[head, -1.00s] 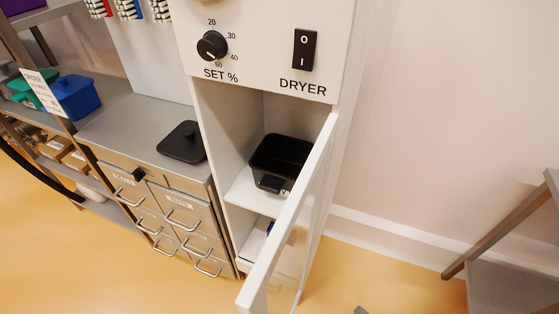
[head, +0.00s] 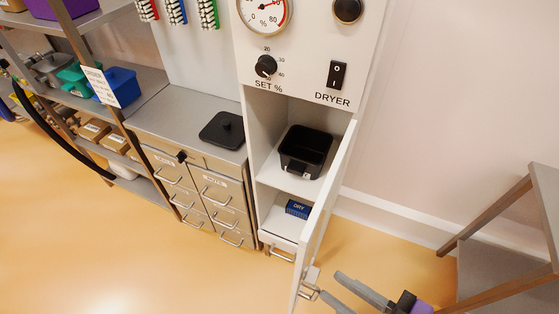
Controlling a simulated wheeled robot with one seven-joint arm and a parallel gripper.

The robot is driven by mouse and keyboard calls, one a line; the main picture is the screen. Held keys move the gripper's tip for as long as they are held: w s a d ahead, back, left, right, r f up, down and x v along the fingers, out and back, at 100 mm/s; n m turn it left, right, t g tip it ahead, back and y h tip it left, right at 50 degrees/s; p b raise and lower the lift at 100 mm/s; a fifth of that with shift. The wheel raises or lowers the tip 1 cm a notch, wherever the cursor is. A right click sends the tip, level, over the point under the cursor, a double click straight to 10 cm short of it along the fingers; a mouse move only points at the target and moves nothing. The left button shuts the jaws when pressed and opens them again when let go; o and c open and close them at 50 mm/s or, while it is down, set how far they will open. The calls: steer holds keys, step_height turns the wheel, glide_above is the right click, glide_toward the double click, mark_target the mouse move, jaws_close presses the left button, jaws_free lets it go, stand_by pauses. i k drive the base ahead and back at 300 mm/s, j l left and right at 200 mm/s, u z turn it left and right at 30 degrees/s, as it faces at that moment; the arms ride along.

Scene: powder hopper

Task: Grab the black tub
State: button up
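The black tub (head: 306,151) is an open rectangular box with a front handle. It sits upright on the upper shelf inside the dryer cabinet (head: 350,60), and it looks empty. The white dryer door (head: 327,205) stands open and hides part of the shelf's right side. My gripper (head: 331,284) is at the bottom right, close to the door's handle (head: 308,290) and well below the tub. Its grey fingers are apart with nothing seen between them. Whether a finger touches the handle or door is unclear.
A blue pack marked DRY (head: 297,208) lies on the lower shelf. A black lid (head: 223,130) lies on the metal counter (head: 165,118) at left. Storage shelves (head: 75,70) stand further left and a metal-framed table (head: 500,250) at right. The floor in front is clear.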

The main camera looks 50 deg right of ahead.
mark_target(303, 151)
steer(key=j+u, duration=0.1)
steer(key=u, duration=0.35)
steer(key=i+u, duration=0.15)
steer(key=u, duration=0.3)
steer(key=j+u, duration=0.1)
steer(key=u, duration=0.35)
steer(key=i+j+u, duration=0.1)
steer(key=i+u, duration=0.15)
steer(key=u, duration=0.15)
steer(key=i+u, duration=0.2)
steer(key=u, duration=0.2)
steer(key=i+j+z, duration=0.3)
steer(key=i+z, duration=0.15)
steer(key=i, duration=0.2)
steer(key=i+z, duration=0.1)
steer(key=z, duration=0.3)
steer(key=i+l+z, duration=0.1)
steer(key=z, duration=0.25)
steer(key=i+z, duration=0.15)
steer(key=z, duration=0.25)
steer(key=i+z, duration=0.1)
steer(key=z, duration=0.25)
steer(key=i+z, duration=0.1)
steer(key=z, duration=0.35)
steer(key=i+z, duration=0.1)
steer(key=z, duration=0.35)
steer(key=j+z, duration=0.15)
steer(key=z, duration=0.3)
steer(key=i+j, duration=0.05)
